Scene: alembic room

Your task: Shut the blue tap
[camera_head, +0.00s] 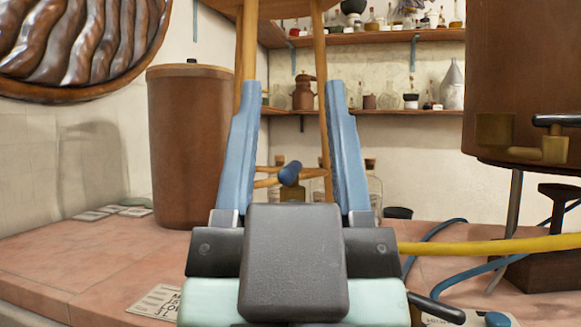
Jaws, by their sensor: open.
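A small tap with a dark blue handle (290,173) shows between the two fingers of my gripper. The handle points up and slightly right, and my gripper's body hides what lies below it. My gripper (293,88) is open, with its two light-blue fingers spread to the left and right of the handle. No contact with the handle shows, and I cannot tell how far off it is in depth.
A brown barrel (190,145) stands on the pink tiled counter (70,262) at left. At right, a large copper vessel (525,70) carries a brass tap with a black handle (555,121). A yellow hose (490,246) and blue tubes cross the counter. Shelves with bottles (400,38) are behind.

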